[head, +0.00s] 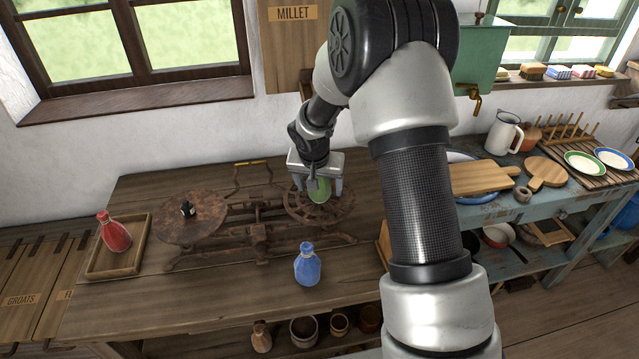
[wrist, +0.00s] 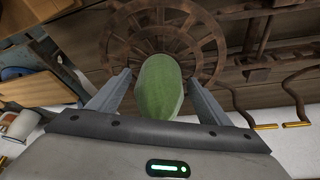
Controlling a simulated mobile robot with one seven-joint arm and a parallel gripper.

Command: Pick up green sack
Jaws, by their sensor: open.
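The green sack (head: 319,190) sits on the right pan (head: 335,211) of the rusty balance scale. In the wrist view the green sack (wrist: 159,86) lies between the two fingers of my gripper (wrist: 158,92), with the round spoked pan (wrist: 128,35) behind it. In the head view my gripper (head: 318,186) points down over that pan, with a finger on each side of the sack. The fingers are open and look apart from the sack. The sack's lower end in the wrist view is hidden by the gripper body.
A blue sack (head: 307,264) stands on the wooden table (head: 215,305) in front of the scale. A red sack (head: 114,233) stands in a wooden tray (head: 110,262) at left. The left pan (head: 185,225) holds a small dark object (head: 187,208). A blue-green washstand (head: 497,209) stands right.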

